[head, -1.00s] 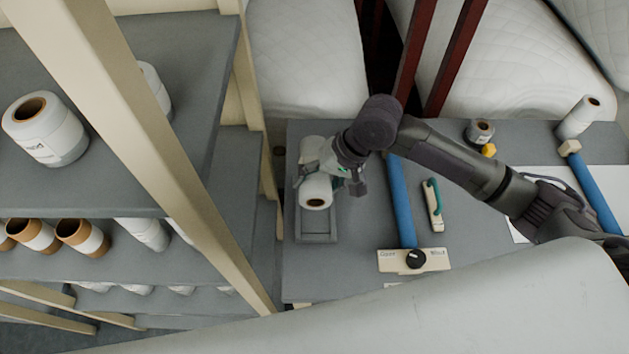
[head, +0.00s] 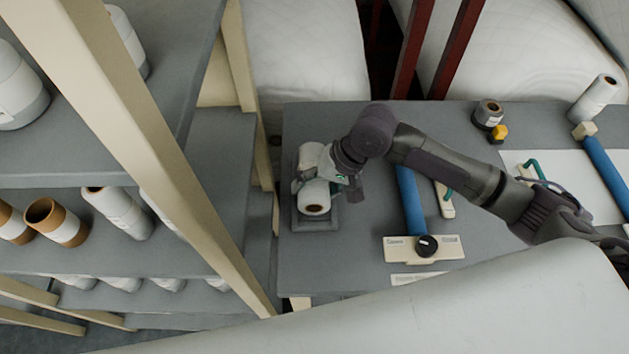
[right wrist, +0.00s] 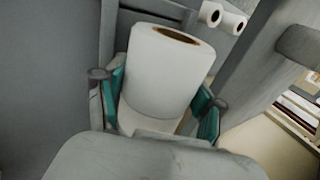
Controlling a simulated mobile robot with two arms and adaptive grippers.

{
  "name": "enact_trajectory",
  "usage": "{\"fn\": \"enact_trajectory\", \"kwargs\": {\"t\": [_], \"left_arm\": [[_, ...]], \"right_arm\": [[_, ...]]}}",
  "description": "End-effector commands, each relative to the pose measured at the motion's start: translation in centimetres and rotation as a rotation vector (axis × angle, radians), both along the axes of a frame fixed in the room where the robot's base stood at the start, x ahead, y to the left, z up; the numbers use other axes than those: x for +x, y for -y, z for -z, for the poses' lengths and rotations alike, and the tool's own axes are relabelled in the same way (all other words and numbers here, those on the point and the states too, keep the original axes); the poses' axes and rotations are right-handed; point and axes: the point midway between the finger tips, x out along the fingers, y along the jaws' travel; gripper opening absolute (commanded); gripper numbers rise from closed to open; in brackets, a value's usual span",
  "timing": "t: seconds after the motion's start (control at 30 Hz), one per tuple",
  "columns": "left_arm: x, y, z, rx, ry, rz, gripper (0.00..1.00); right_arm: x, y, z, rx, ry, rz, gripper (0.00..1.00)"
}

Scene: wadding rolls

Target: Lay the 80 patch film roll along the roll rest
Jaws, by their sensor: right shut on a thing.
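The white film roll (head: 314,198) with a brown core lies lengthwise over the grey tray-like roll rest (head: 318,226) at the left end of the table. My right gripper (head: 328,176) is shut around the roll's middle from above. In the right wrist view, the roll (right wrist: 168,72) sits between the teal finger pads of the gripper (right wrist: 160,108). I cannot tell whether the roll touches the rest, and its label cannot be read. My left gripper is not in view.
A shelf rack with rolls and a cream post (head: 150,150) stands left of the table.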

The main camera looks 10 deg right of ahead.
Motion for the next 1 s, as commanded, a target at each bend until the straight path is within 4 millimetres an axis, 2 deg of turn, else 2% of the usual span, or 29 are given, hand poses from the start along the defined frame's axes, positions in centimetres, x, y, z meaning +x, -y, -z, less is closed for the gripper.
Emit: {"fn": "enact_trajectory", "kwargs": {"t": [0.33,0.37,0.53,1.0], "left_arm": [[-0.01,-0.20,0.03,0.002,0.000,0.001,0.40],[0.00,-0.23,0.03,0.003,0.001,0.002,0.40],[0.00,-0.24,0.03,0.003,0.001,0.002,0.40],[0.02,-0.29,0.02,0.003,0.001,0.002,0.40]], "right_arm": [[0.05,0.00,0.48,0.001,0.002,0.001,0.08],[0.05,0.00,0.48,0.001,0.002,0.001,0.70],[0.05,0.06,0.52,0.000,0.002,0.001,0.98],[0.05,0.17,0.57,-0.004,0.000,0.003,0.98]]}}
